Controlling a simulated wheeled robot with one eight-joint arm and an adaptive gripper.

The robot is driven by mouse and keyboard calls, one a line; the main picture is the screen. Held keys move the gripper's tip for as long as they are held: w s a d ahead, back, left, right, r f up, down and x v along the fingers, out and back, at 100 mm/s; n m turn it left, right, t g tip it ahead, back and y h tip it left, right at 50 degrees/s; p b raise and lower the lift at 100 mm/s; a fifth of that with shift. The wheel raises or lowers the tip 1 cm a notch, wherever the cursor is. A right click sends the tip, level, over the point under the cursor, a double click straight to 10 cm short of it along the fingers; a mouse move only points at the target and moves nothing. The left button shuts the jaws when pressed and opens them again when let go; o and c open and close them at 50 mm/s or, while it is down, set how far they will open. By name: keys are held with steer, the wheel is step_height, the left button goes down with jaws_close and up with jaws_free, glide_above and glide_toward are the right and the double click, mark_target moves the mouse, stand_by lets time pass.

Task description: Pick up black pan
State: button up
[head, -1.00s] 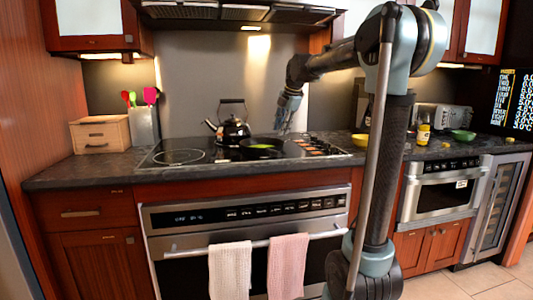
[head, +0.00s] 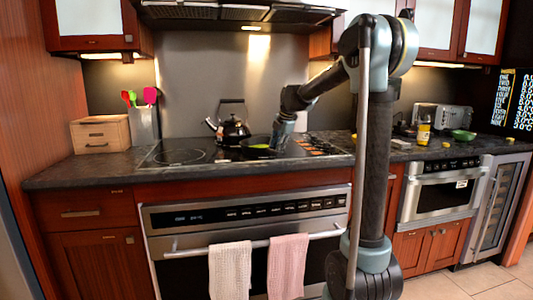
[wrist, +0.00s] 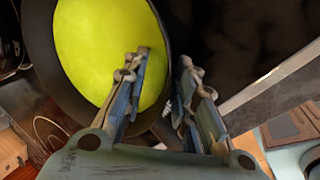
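The black pan (head: 262,140) sits on the cooktop, right of the kettle, with a yellow-green patch inside it. In the wrist view the pan (wrist: 42,62) fills the upper left, its black wall curving around a large yellow-green round area. My gripper (head: 280,143) is lowered at the pan's right side. In the wrist view my gripper (wrist: 162,62) is open, with one finger over the pan's inside and the other just outside its right wall. The wall runs between the fingers; contact cannot be told. I cannot make out the pan's handle.
A black kettle (head: 234,128) stands just left of the pan. A wooden box (head: 100,134) and a utensil holder (head: 145,127) are at the left. A green bowl (head: 463,135), a yellow bottle (head: 423,133) and a toaster (head: 443,114) are at the right. The hood hangs above.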

steer(key=shift+c, duration=0.6)
jaws_close()
